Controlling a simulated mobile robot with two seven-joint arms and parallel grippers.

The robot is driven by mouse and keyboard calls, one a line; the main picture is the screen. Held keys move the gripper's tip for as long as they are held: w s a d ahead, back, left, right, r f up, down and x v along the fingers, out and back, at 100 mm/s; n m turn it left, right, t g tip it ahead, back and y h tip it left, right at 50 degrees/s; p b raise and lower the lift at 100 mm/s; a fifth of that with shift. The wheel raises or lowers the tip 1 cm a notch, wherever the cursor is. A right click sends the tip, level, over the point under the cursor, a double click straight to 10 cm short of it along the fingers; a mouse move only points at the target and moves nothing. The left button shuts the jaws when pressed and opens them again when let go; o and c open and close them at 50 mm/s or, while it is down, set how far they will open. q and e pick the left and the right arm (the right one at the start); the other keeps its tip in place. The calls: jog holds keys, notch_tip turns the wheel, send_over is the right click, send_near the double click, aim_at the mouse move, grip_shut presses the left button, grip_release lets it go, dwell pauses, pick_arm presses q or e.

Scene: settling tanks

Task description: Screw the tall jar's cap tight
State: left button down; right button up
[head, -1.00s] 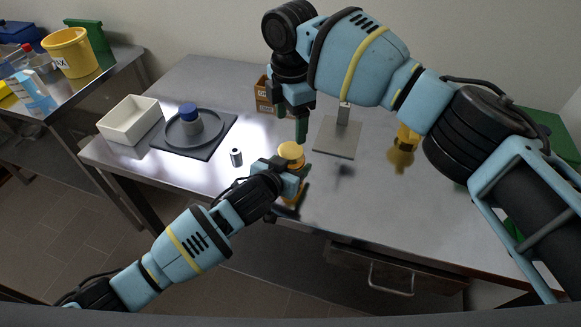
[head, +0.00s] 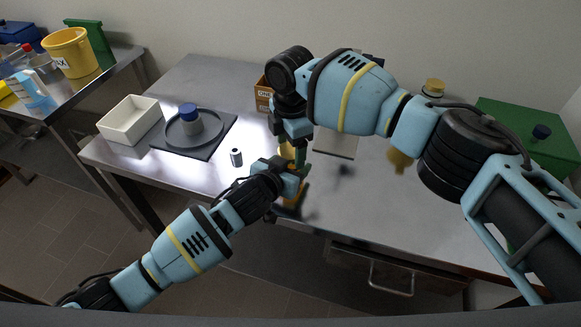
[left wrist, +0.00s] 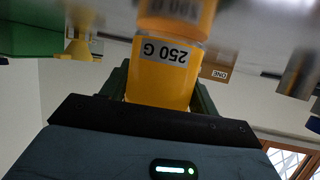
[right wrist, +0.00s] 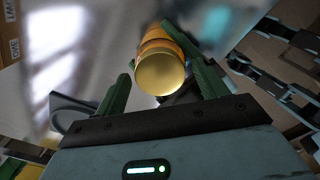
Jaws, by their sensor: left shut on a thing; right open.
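The tall jar is orange-yellow with a "250 G" label (left wrist: 165,72), and shows upside down in the left wrist view. In the head view most of it is hidden by my grippers. My left gripper (head: 294,178) is shut on the jar's body, a green finger on each side. The jar's golden cap (right wrist: 160,74) faces the right wrist camera. My right gripper (right wrist: 158,82) is open above the jar, with its fingers on either side of the cap. A gap shows at the left finger; contact at the right one is unclear.
A blue-lidded jar (head: 188,112) stands on a dark round tray (head: 167,134) beside a white bin (head: 130,120). A small metal cylinder (head: 236,157) stands left of the grippers. A cardboard box (head: 263,95) and a flat plate (head: 335,145) are behind. The table's front right is clear.

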jog(key=c, duration=1)
jog(key=shift+m, duration=1.6)
jog(key=o, duration=1)
jog(key=shift+s, duration=0.1)
jog(key=shift+o, duration=0.2)
jog(key=shift+r, duration=2.3)
jog(key=shift+c, duration=0.2)
